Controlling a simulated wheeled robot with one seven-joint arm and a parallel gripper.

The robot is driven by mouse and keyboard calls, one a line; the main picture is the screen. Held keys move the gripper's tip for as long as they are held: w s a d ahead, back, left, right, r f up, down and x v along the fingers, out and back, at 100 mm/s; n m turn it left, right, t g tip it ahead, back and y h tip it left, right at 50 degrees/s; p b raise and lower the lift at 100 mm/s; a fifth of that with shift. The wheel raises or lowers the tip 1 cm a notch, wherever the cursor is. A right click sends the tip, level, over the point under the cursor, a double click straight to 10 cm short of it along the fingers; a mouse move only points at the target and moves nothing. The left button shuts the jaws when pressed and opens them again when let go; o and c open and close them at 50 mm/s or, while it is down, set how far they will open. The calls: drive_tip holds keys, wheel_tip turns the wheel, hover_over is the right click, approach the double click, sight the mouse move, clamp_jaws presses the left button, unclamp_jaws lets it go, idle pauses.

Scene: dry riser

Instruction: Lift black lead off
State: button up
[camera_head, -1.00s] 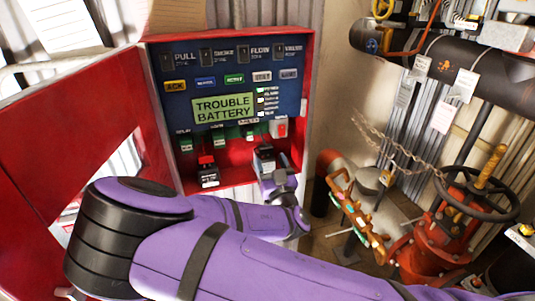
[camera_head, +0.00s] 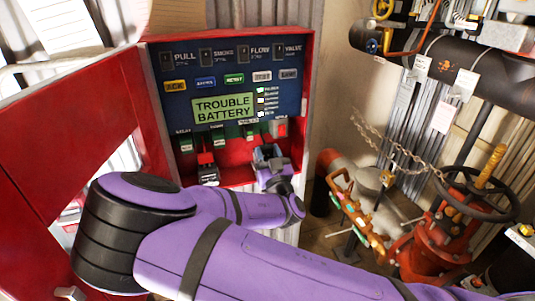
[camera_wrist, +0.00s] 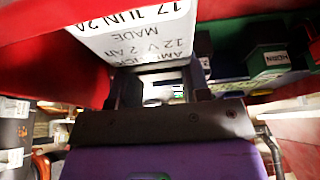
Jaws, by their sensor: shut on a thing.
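The red alarm panel box (camera_head: 309,90) stands open at the upper middle of the head view. Its display (camera_head: 222,108) reads TROUBLE BATTERY. A dark battery block (camera_head: 208,172) with a red piece on top sits at the bottom left inside it. My gripper (camera_head: 268,157) is at the bottom right of the box, and in the wrist view (camera_wrist: 163,92) its fingers stand before a white battery label (camera_wrist: 135,38). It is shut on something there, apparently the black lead. The lead itself is mostly hidden by the fingers and cannot be made out clearly.
The red door (camera_head: 75,130) stands open on the left. On the right are a red valve with a black handwheel (camera_head: 478,195), a chain (camera_head: 395,150) and a thick black pipe (camera_head: 440,65). My arm crosses the foreground.

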drive_tip(key=shift+r, duration=0.55)
drive_tip(key=o, duration=1.2)
drive_tip(key=shift+c, duration=0.2)
drive_tip(key=v, duration=1)
drive_tip(key=shift+s, duration=0.35)
drive_tip(key=shift+d+f, duration=0.1)
drive_tip(key=shift+f, duration=0.05)
